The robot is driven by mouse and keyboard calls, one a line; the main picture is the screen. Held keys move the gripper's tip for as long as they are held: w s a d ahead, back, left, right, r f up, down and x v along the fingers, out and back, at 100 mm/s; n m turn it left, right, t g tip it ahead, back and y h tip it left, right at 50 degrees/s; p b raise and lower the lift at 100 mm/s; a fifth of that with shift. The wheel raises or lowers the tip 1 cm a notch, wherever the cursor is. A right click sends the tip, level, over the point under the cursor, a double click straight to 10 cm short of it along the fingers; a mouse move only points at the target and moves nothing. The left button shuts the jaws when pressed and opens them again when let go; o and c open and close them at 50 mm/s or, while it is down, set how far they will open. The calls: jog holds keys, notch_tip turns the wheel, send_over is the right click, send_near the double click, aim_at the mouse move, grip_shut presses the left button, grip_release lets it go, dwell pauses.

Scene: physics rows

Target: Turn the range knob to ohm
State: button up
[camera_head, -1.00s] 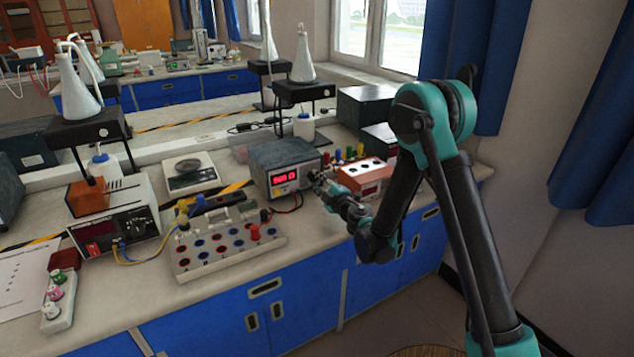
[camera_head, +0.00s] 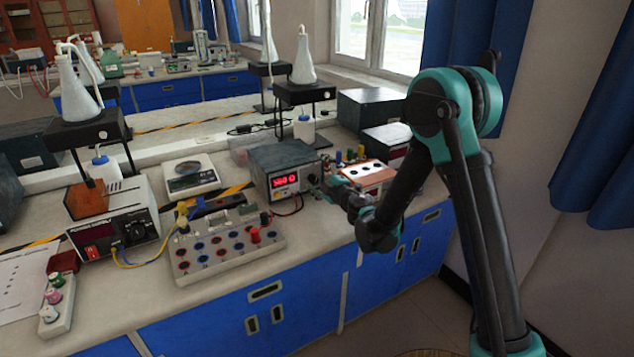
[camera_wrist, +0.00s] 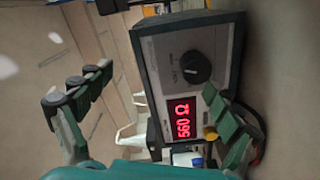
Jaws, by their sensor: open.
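The meter (camera_head: 284,168) is a dark grey box on the bench, with a lit red display. In the wrist view the meter (camera_wrist: 190,70) appears turned on its side, and its display (camera_wrist: 182,119) reads 560 Ω. The black round range knob (camera_wrist: 197,67) is on the same front panel beside the display. Its small markings are too blurred to read. My gripper (camera_head: 334,188) is in front of the meter's right side, apart from the panel. In the wrist view my gripper (camera_wrist: 158,88) is open and empty, and one finger overlaps the panel's lower right.
A socket board (camera_head: 225,248) stands left of the meter, with red and black leads between. An orange-and-white box (camera_head: 368,174) with coloured posts is close to the right of my gripper. A power supply (camera_head: 115,220) is farther left. The floor in front is clear.

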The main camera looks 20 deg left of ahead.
jog(key=r, duration=0.4)
jog(key=shift+s+d+r, duration=0.15)
jog(key=shift+d+r, duration=0.1)
jog(key=shift+d, duration=0.1)
jog(key=c, duration=0.5)
jog(key=shift+o, duration=0.2)
jog(key=shift+r, duration=0.65)
